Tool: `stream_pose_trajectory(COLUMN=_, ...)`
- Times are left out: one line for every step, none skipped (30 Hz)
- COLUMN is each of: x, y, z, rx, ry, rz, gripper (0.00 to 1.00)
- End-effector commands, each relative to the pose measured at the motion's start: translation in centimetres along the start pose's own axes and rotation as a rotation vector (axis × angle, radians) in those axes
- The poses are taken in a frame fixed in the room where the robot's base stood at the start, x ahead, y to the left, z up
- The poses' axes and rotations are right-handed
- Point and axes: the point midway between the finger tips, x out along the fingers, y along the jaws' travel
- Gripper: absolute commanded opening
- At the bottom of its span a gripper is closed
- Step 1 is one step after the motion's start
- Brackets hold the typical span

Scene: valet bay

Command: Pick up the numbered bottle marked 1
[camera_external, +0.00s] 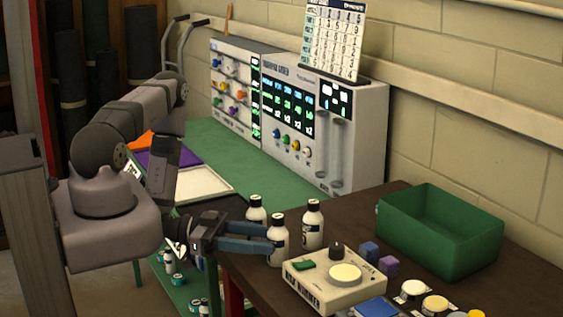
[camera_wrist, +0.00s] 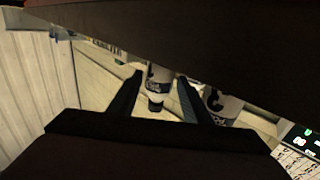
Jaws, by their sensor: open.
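Three white bottles with black caps stand close together on the dark table: a front bottle (camera_external: 279,243), a back-left bottle (camera_external: 256,215) and a right bottle (camera_external: 313,229). I cannot read a clear 1 on any of them. My gripper (camera_external: 262,238) is open and low, its fingers pointing right at the bottles, with the tips close to the front bottle. In the wrist view, one bottle (camera_wrist: 158,78) shows between the open fingers, apparently beyond or at the tips. Another bottle (camera_wrist: 222,104) with a dark mark is outside the right finger. Contact cannot be told.
A white device (camera_external: 335,285) with a round pad stands just right of the bottles. Small blue (camera_external: 369,251) and purple (camera_external: 388,266) blocks and a green bin (camera_external: 440,235) are farther right. A large control panel (camera_external: 325,125) stands behind on a green surface (camera_external: 240,165).

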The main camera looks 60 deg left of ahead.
Motion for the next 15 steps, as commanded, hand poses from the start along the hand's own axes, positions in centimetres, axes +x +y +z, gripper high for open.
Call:
stream_pose_trajectory(x=0.5, y=0.2, z=0.0, rx=0.0, ry=0.0, rz=0.006, gripper=0.45)
stream_pose_trajectory(x=0.8, y=0.1, z=0.0, rx=0.001, ry=0.0, rz=0.005, gripper=0.45)
stream_pose_trajectory(x=1.1, y=0.2, z=0.0, rx=0.001, ry=0.001, rz=0.005, gripper=0.45)
stream_pose_trajectory(x=1.3, y=0.1, z=0.0, rx=0.001, ry=0.0, rz=0.005, gripper=0.45)
stream_pose_trajectory(x=1.6, y=0.1, z=0.0, rx=0.001, ry=0.0, rz=0.005, gripper=0.45)
stream_pose_trajectory(x=1.9, y=0.1, z=0.0, rx=0.001, ry=0.0, rz=0.004, gripper=0.45)
stream_pose_trajectory(x=2.1, y=0.1, z=0.0, rx=0.001, ry=0.0, rz=0.004, gripper=0.45)
stream_pose_trajectory(x=2.3, y=0.1, z=0.0, rx=0.001, ry=0.001, rz=0.004, gripper=0.45)
stream_pose_trajectory(x=2.5, y=0.1, z=0.0, rx=0.0, ry=0.001, rz=0.003, gripper=0.45)
stream_pose_trajectory(x=2.7, y=0.1, z=0.0, rx=0.0, ry=0.0, rz=0.003, gripper=0.45)
stream_pose_trajectory(x=2.8, y=0.1, z=0.0, rx=0.0, ry=0.0, rz=0.003, gripper=0.45)
stream_pose_trajectory(x=2.9, y=0.1, z=0.0, rx=0.0, ry=0.0, rz=0.002, gripper=0.45)
stream_pose_trajectory(x=3.0, y=0.1, z=0.0, rx=0.0, ry=0.001, rz=0.002, gripper=0.45)
stream_pose_trajectory(x=3.1, y=0.1, z=0.0, rx=0.0, ry=0.001, rz=0.002, gripper=0.45)
stream_pose_trajectory(x=3.2, y=0.1, z=0.0, rx=0.001, ry=0.001, rz=0.001, gripper=0.45)
